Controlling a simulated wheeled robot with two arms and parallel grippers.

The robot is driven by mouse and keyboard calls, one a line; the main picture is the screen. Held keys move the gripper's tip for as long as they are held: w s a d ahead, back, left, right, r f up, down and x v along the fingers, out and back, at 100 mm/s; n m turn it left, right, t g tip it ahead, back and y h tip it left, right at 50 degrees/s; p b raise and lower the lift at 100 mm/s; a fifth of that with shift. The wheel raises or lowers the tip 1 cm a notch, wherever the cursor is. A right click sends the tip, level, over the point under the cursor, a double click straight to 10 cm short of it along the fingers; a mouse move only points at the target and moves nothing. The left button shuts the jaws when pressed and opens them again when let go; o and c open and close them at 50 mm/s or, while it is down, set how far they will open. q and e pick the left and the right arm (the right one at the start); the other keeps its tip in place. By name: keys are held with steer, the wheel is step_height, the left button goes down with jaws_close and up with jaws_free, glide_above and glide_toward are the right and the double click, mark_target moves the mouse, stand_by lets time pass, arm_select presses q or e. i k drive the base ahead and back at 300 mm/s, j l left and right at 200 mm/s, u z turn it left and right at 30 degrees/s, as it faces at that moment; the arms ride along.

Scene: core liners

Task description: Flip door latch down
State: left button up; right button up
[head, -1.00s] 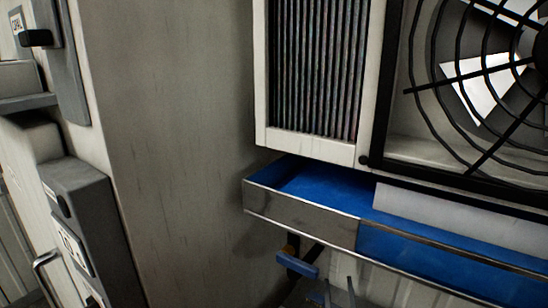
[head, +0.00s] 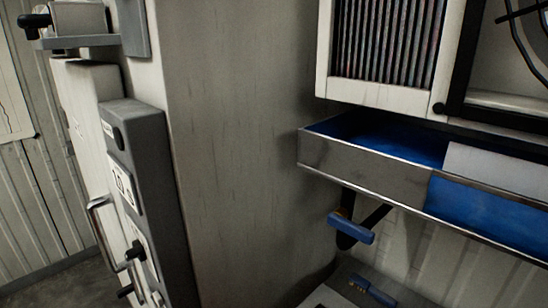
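No part is clearly recognisable as the door latch. At the left stands a pale cabinet with a grey upright panel (head: 148,190) on its front. A curved metal handle (head: 98,222) and small black knobs (head: 136,251) sit low on that side. Under a metal tray, a blue lever-like handle (head: 351,229) sits on a dark bracket; I cannot tell whether it is the latch. Neither of my grippers shows in the head view.
A metal tray with a blue inside (head: 360,167) juts out at the right, below a white vented unit (head: 388,95). A small shelf (head: 75,42) sticks out at the upper left. Floor (head: 60,283) shows at the lower left.

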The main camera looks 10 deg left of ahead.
mark_target(132, 287)
steer(key=u, duration=1.35)
steer(key=i+j+z, duration=0.4)
steer(key=z, duration=0.25)
steer(key=i, duration=0.1)
